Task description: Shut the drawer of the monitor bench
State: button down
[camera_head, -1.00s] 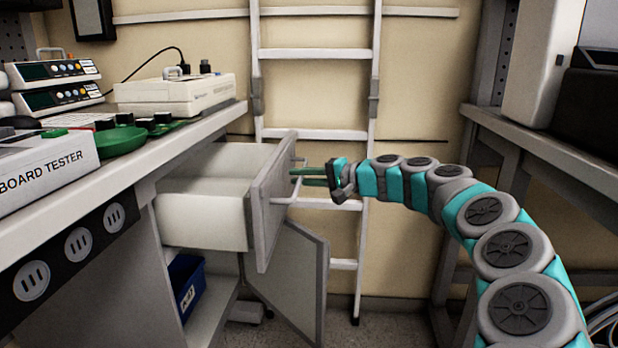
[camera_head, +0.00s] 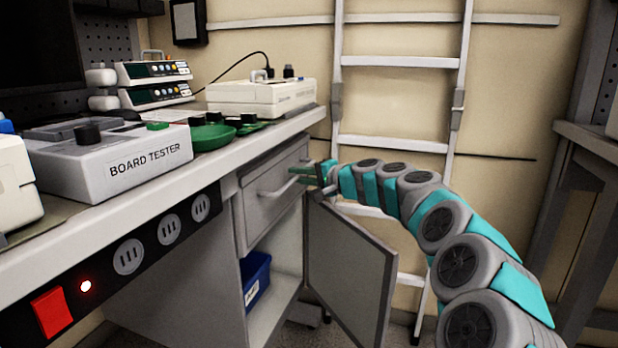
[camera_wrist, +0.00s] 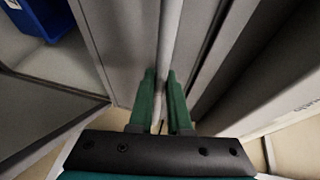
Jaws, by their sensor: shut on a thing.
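The grey drawer (camera_head: 268,205) of the monitor bench (camera_head: 225,167) sits in the bench below the worktop. Its front looks level with the bench frame, with no drawer side showing. A light bar handle (camera_head: 282,188) runs across the drawer front. My gripper (camera_head: 300,176) is at the far part of the handle, shut on it. In the wrist view the handle (camera_wrist: 171,40) passes between the two green fingers (camera_wrist: 161,95), with the drawer front just beyond them.
The cabinet door (camera_head: 350,275) below the drawer stands open into the room. A blue bin (camera_head: 255,278) sits on the shelf inside. A ladder (camera_head: 395,62) leans at the back wall.

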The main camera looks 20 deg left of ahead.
jog(key=shift+a, duration=0.2)
jog(key=c, duration=0.9)
grip_release()
jog(key=shift+a, duration=0.1)
jog(key=shift+o, duration=0.2)
jog(key=shift+s+d+r, duration=0.1)
jog(key=shift+s+d, duration=0.05)
jog(key=shift+d, duration=0.4)
jog(key=v, duration=0.6)
jog(key=shift+s+d, duration=0.2)
jog(key=shift+d, duration=0.1)
jog(key=shift+s+r, duration=0.1)
